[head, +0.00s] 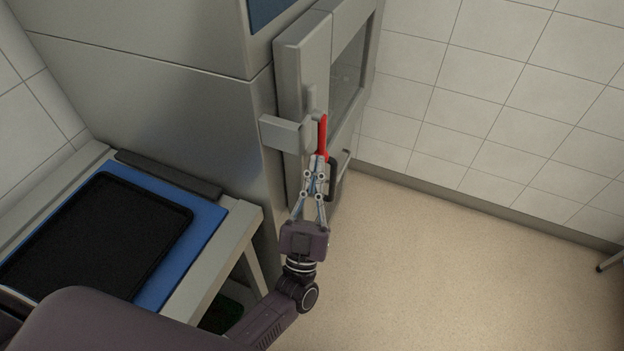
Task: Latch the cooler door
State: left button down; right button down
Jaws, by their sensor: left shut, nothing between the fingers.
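The cooler door (309,60) is a grey panel with a dark window on the side of a tall grey cabinet (160,90). A red latch lever (323,135) stands upright at the door, beside a grey block (282,133) at the door's edge. A black handle (335,178) sits just below and right of the lever. My left gripper (318,165) is shut and empty, its fingertips at the lower end of the red lever. I cannot tell whether they touch it. The door looks close to the cabinet frame; the fingers hide part of the latch. My right gripper is out of view.
A bench (238,222) with a blue mat (205,222) and a black tray (95,235) stands at the left, close to my left arm. A tiled wall (500,100) runs behind.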

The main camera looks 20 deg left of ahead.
pick_arm(q)
jog(key=shift+w, duration=0.35)
jog(key=shift+w+f+b, duration=0.1)
jog(key=shift+f+b, duration=0.15)
jog(key=shift+b, duration=0.6)
jog(key=shift+w+r+t, duration=0.1)
jog(key=shift+t, duration=0.2)
